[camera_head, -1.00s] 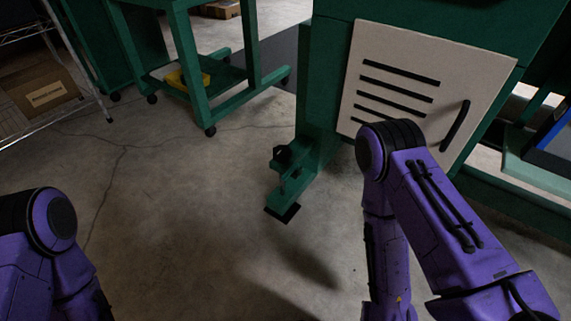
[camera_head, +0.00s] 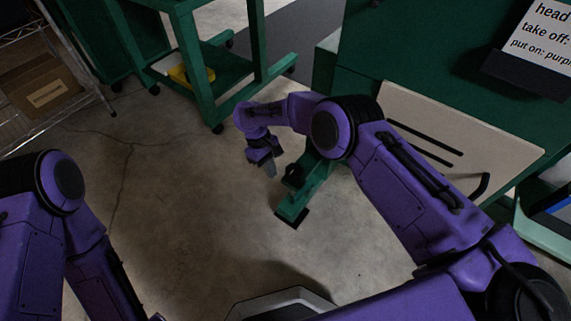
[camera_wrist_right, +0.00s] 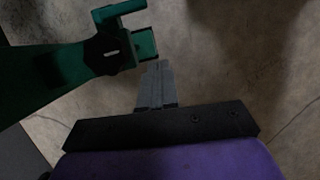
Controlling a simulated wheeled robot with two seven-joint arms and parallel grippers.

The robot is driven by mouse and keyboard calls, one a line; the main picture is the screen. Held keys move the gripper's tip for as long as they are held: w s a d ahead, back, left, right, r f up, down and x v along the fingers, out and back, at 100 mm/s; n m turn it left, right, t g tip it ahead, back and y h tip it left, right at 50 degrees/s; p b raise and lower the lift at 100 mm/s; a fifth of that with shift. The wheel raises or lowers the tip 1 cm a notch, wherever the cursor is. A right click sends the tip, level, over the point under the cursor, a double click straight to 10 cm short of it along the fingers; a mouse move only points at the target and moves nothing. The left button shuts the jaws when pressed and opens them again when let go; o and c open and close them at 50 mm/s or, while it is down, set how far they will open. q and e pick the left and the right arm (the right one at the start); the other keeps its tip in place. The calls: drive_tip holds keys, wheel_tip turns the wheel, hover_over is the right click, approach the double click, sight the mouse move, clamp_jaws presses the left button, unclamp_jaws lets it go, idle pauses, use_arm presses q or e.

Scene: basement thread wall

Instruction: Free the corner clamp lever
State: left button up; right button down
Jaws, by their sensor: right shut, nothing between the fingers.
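The corner clamp appears to be the green foot (camera_head: 305,198) of the machine, with a black knob (camera_head: 293,175) on it. In the right wrist view the black knob (camera_wrist_right: 103,57) has a pale slot. A green hooked bracket (camera_wrist_right: 143,45) juts out beside it; I cannot tell which part is the lever. My right gripper (camera_head: 270,170) points down just left of the knob, shut and empty. In the right wrist view its grey fingertips (camera_wrist_right: 158,66) are together, just below the bracket, with no clear contact. My left gripper is out of view; only the left arm shows.
The green machine (camera_head: 420,60) carries a pale slotted panel (camera_head: 510,150) with a black handle (camera_head: 470,190). A green wheeled cart (camera_head: 205,85) with a yellow item (camera_head: 190,74) stands behind. A wire shelf (camera_head: 35,80) holds a cardboard box (camera_head: 45,88). The concrete floor at left-centre is clear.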

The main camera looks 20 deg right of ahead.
sight(302, 191)
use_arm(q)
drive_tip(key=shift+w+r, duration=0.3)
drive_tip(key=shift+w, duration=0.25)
use_arm(e)
drive_tip(key=r, duration=0.1)
drive_tip(key=w+r, duration=0.1)
drive_tip(key=w+r+h, duration=0.1)
drive_tip(key=shift+w+d+r+n, duration=0.1)
drive_tip(key=shift+d+n, duration=0.2)
drive_tip(key=shift+d, duration=0.1)
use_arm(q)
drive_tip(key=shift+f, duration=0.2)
use_arm(e)
drive_tip(key=s+d+f, duration=0.4)
drive_tip(key=s+f, duration=0.2)
drive_tip(key=f, duration=0.3)
drive_tip(key=shift+d+f, duration=0.15)
drive_tip(key=shift+d, duration=0.2)
drive_tip(key=shift+s, duration=0.1)
